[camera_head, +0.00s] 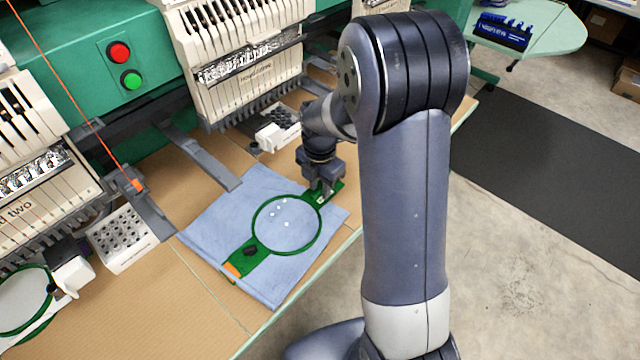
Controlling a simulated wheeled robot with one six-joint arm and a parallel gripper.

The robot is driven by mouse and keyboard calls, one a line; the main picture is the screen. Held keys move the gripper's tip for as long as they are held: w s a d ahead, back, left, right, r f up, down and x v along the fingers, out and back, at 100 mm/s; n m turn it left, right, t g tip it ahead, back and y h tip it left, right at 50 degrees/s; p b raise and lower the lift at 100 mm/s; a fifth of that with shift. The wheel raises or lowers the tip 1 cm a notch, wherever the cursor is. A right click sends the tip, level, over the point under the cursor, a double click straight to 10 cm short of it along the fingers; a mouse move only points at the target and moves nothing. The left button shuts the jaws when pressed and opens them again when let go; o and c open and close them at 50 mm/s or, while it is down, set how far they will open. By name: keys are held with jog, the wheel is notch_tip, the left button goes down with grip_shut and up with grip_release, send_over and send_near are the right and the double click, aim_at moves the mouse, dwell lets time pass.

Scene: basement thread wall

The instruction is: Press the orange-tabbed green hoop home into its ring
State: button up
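The green hoop (254,216) lies on a folded blue cloth (215,222) on the table. Its lower-left arm (249,254) carries a dark knob and ends in an orange tab (232,270). Blue fabric with several white spots shows inside the hoop. I cannot tell the hoop from its ring at this size, nor whether it sits fully in it. My gripper (324,192) points down at the hoop's upper-right green arm (337,187), opposite the orange tab. Its fingertips are small and partly hidden, so I cannot see whether they grip the arm.
Embroidery machine heads (245,60) stand behind, with grey arms (200,155) reaching over the table. White trays with dark holes (122,238) stand on the table. Another green hoop (47,285) is at far left. The table's front edge runs just below the cloth.

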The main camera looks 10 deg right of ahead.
jog(key=shift+o, duration=0.9)
notch_tip(320, 180, up, 11)
jog(key=shift+f, duration=0.25)
notch_tip(320, 180, down, 11)
jog(key=shift+r, duration=0.45)
dwell(0.3)
